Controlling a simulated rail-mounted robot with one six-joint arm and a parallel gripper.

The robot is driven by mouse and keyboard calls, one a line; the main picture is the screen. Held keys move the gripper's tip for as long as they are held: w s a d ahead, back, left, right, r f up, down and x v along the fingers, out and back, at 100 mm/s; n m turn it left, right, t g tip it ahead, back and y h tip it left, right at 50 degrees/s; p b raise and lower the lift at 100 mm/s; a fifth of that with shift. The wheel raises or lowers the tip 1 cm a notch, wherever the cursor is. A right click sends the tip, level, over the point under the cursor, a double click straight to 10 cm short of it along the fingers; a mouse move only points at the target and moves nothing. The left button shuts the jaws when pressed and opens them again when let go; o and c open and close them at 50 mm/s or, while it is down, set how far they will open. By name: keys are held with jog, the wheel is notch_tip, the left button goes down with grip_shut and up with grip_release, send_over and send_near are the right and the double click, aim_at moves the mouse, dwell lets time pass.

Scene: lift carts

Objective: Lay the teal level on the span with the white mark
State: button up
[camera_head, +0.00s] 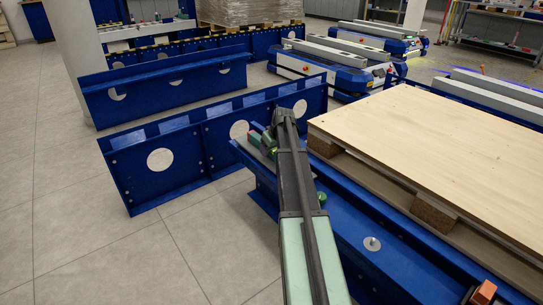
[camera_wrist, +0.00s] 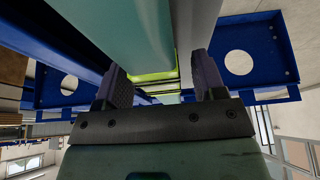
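My arm reaches away from the head camera, and its dark far end covers most of my gripper there. In the wrist view my gripper (camera_wrist: 162,82) shows two dark fingers standing apart. A lime-yellow strip and a teal surface show between and above them. I cannot tell whether these belong to the teal level or whether the fingers touch anything. In the head view a small green piece with a red part (camera_head: 258,141) shows beside the arm's far end; I cannot tell if it is the level. A white disc (camera_head: 372,243) sits on the near blue beam (camera_head: 345,218).
A wooden board (camera_head: 440,145) on blocks stands close to the right. Blue beams with round holes (camera_head: 165,85) stand at left. A green knob (camera_head: 322,198) and an orange block (camera_head: 484,291) are on the near structure. Blue carts (camera_head: 330,65) stand behind. The left floor is clear.

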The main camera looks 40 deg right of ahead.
grip_shut()
jog(key=shift+r, duration=0.1)
notch_tip(320, 180, up, 20)
jog(key=p, duration=2)
